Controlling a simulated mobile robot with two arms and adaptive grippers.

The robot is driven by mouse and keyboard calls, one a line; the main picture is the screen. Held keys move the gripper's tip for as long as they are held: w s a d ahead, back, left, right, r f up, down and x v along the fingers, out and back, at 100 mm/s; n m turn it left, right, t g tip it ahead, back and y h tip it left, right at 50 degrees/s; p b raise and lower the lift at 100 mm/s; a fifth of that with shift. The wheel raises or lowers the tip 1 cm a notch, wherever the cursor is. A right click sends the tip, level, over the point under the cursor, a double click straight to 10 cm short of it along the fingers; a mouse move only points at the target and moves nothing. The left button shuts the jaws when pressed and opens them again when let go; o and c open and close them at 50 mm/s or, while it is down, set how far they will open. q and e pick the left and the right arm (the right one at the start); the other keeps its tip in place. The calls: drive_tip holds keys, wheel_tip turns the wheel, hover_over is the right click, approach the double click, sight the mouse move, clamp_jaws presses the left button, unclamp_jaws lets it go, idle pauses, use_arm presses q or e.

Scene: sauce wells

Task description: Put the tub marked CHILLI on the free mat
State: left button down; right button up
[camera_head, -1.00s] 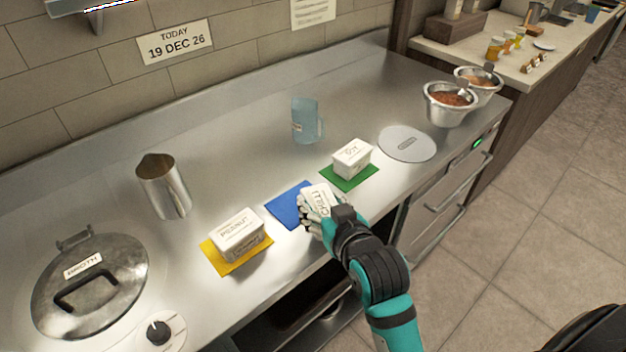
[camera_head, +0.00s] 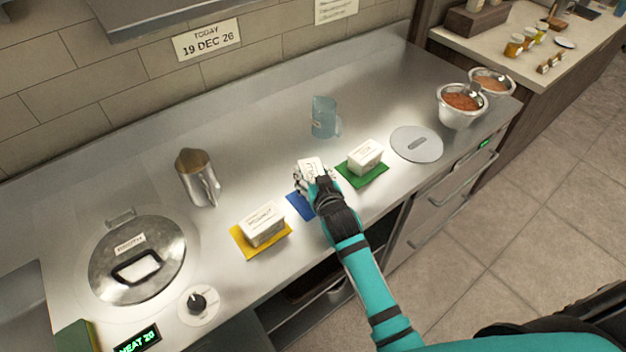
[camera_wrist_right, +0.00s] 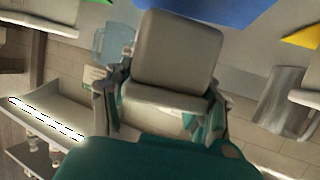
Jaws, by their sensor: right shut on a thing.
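The white CHILLI tub (camera_head: 311,166) is in my right gripper (camera_head: 314,180), which is shut on it. In the head view the tub is at the far side of the blue mat (camera_head: 298,206), and the hand covers part of that mat. I cannot tell whether the tub touches the surface. In the right wrist view the tub (camera_wrist_right: 177,50) fills the middle, between the fingers, with blue (camera_wrist_right: 215,8) at the top edge. The PEANUT tub (camera_head: 262,224) sits on the yellow mat (camera_head: 277,247). Another white tub (camera_head: 365,156) sits on the green mat (camera_head: 352,178). My left gripper is not in view.
A blue clear jug (camera_head: 323,117) stands behind the held tub. A metal pitcher (camera_head: 196,178) and a lidded pot (camera_head: 137,262) are at left. A grey disc (camera_head: 416,145) and sauce bowls (camera_head: 461,104) are at right.

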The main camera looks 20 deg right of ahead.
wheel_tip(320, 180, down, 2)
drive_tip(key=shift+f, duration=0.15)
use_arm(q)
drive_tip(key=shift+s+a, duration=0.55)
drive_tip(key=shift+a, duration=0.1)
use_arm(e)
drive_tip(key=shift+f, duration=0.2)
drive_tip(key=o, duration=1.4)
drive_tip(key=shift+o, duration=0.2)
drive_tip(key=shift+s+r, duration=0.1)
drive_tip(key=b+v, duration=0.1)
drive_tip(key=v, duration=0.9)
drive_tip(key=shift+s+a, duration=0.1)
drive_tip(key=shift+s, duration=0.2)
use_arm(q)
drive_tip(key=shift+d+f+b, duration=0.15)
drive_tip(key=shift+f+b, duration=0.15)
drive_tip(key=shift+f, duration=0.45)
use_arm(e)
drive_tip(key=shift+s+r, duration=0.35)
drive_tip(key=shift+s, duration=0.2)
drive_tip(key=shift+f, duration=0.1)
